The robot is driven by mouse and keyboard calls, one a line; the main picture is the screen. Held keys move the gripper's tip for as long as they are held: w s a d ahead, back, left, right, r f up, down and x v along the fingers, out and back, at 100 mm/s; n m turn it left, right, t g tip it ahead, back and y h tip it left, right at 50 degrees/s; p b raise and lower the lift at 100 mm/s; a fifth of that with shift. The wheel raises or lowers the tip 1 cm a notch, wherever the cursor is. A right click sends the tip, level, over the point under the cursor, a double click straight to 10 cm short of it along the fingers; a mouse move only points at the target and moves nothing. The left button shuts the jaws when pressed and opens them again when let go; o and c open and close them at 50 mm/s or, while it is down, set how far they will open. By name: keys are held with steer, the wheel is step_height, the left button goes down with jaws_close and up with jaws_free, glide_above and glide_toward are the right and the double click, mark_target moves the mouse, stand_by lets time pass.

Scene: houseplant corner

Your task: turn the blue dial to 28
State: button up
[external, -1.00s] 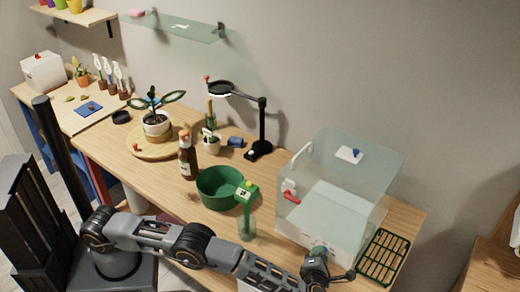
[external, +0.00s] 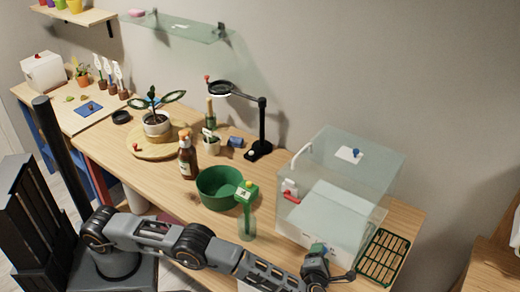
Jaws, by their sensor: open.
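A clear box with a white base (external: 300,228) stands at the right end of the wooden bench. A small blue and green knob-like part (external: 319,249) shows low on its front, right at my gripper; I take it for the blue dial, but its marks and reading are too small to see. My gripper (external: 322,262) is at the box's front face, around or just in front of that part; I cannot tell whether the fingers touch it. The fingertips are mostly hidden behind my wrist. Another blue knob (external: 355,153) sits on a white plate on the box's lid.
A green grate (external: 384,257) lies right of the box. A red latch (external: 291,197) is on its left side. A clear green-topped bottle (external: 247,222), green bowl (external: 220,187) and brown bottle (external: 187,158) stand to the left. A black lamp (external: 262,130) stands behind.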

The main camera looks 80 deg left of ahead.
steer(key=b+v, duration=0.2)
steer(key=v, duration=1.1)
steer(key=shift+s+d, duration=0.2)
steer(key=shift+d, duration=0.15)
steer(key=s+a+r+n+t, duration=0.1)
steer(key=a+r+n+t, duration=0.3)
steer(key=r, duration=0.7)
steer(key=s+a+f+n+t+h, duration=0.2)
steer(key=s+f+n+h, duration=0.4)
steer(key=f+n, duration=0.45)
steer(key=shift+n+h, duration=0.3)
steer(key=shift+n, duration=0.25)
steer(key=x, duration=0.4)
steer(key=p+x, duration=0.1)
steer(key=x, duration=0.4)
steer(key=r+p+x, duration=0.1)
steer(key=x, duration=0.4)
steer(key=shift+w+a, duration=0.1)
steer(key=shift+w, duration=0.15)
steer(key=shift+c, duration=0.4)
